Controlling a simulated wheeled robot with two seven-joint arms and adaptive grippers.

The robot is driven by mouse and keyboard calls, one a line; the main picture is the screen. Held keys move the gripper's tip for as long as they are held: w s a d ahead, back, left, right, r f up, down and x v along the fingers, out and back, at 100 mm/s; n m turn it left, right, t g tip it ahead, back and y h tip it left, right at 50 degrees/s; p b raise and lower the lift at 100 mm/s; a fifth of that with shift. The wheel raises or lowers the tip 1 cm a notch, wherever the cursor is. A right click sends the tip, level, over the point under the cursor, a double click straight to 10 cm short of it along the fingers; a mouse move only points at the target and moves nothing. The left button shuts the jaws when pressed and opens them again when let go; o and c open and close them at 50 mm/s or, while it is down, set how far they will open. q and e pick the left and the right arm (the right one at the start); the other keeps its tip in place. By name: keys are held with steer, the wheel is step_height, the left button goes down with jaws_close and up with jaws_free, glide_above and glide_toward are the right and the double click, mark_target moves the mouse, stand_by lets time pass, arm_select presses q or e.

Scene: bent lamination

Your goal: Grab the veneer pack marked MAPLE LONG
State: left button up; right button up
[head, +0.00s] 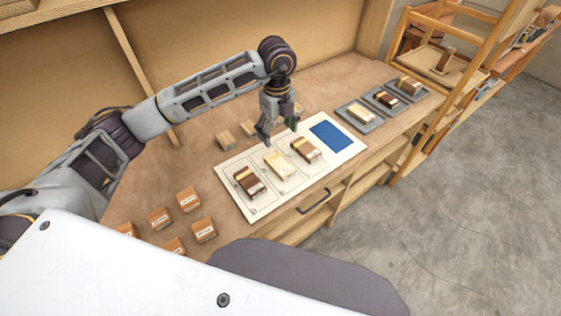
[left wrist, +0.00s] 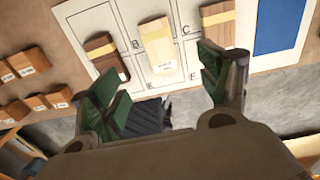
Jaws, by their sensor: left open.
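A pale veneer pack (head: 279,165) lies in the middle of the white board (head: 245,208). It also shows in the left wrist view (left wrist: 158,45), with a small label too tiny to read. A dark brown pack with a pale band (head: 249,183) lies to its left and a reddish-brown banded pack (head: 305,150) to its right. Another pale pack (head: 361,113) lies on a grey tray further right; its label is unreadable too. My left gripper (head: 278,129) is open and empty above the board, near the middle pale pack, fingers apart in the left wrist view (left wrist: 163,92). My right gripper is out of view.
Several small labelled wooden blocks (head: 204,230) stand at the bench's left. More blocks (head: 226,140) stand behind the board. A blue patch (head: 330,136) marks the board's right end. Two more packs sit on grey trays (head: 402,103). A wooden ladder-like frame (head: 440,90) stands at right.

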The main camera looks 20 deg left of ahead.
arm_select(q)
steer(key=p, duration=0.1)
glide_above(277, 160)
steer(key=shift+s+d+f, duration=0.1)
steer(key=shift+f, duration=2.05)
steer(key=shift+s+d+f, duration=0.1)
steer(key=shift+f, duration=2)
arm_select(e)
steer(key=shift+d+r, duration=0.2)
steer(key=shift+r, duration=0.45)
arm_select(q)
steer(key=shift+w+a+f+p, duration=0.15)
steer(key=shift+f+p, duration=0.35)
steer(key=shift+f, duration=0.6)
steer(key=shift+a+f+p, duration=0.1)
steer(key=shift+f+p, duration=0.35)
steer(key=shift+f, duration=1.05)
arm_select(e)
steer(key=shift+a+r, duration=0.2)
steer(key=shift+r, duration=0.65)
